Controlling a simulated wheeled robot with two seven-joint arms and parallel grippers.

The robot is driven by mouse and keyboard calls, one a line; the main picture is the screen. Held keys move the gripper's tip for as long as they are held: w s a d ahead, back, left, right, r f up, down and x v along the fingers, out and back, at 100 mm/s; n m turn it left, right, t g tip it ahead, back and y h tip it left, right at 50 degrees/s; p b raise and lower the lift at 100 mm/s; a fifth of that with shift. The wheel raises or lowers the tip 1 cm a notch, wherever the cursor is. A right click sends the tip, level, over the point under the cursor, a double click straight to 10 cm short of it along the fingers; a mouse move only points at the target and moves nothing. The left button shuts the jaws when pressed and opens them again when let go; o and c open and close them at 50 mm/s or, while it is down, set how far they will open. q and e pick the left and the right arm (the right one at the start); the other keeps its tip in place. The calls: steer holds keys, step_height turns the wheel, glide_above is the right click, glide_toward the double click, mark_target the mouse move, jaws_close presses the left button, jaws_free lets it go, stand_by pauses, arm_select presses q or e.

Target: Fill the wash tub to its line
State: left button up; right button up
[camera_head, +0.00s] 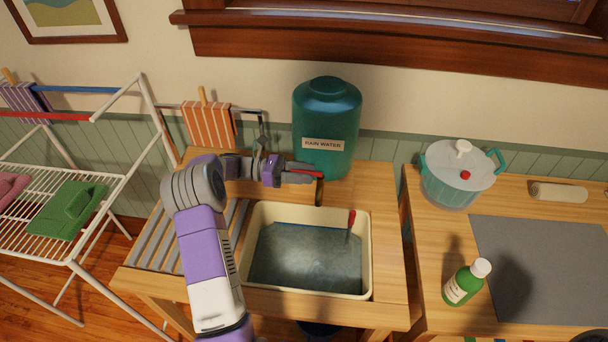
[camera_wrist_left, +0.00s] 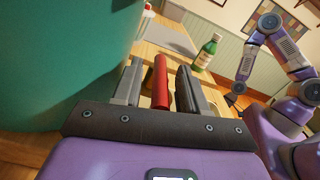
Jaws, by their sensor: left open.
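The cream wash tub (camera_head: 368,255) is set in the wooden stand and holds greyish water (camera_head: 305,262). A thin blue line runs along its back inner wall, close to the water's edge. A slim red-topped piece (camera_head: 351,219) stands upright at the tub's back right. The teal rain water barrel (camera_head: 326,112) stands behind the tub. My left gripper (camera_head: 305,174) is at the barrel's lower front, with its jaws open. A red lever (camera_wrist_left: 160,82) lies between its fingers in the left wrist view, with gaps on both sides.
A white drying rack (camera_head: 85,195) with cloths stands at the left. On the right table are a teal pot (camera_head: 452,190), a green bottle (camera_head: 460,288), a grey mat (camera_head: 550,265) and a rolled cloth (camera_head: 559,193). Slats (camera_head: 160,247) lie left of the tub.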

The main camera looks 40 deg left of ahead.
arm_select(q)
steer(key=shift+d, duration=0.1)
jaws_close()
stand_by(0.4)
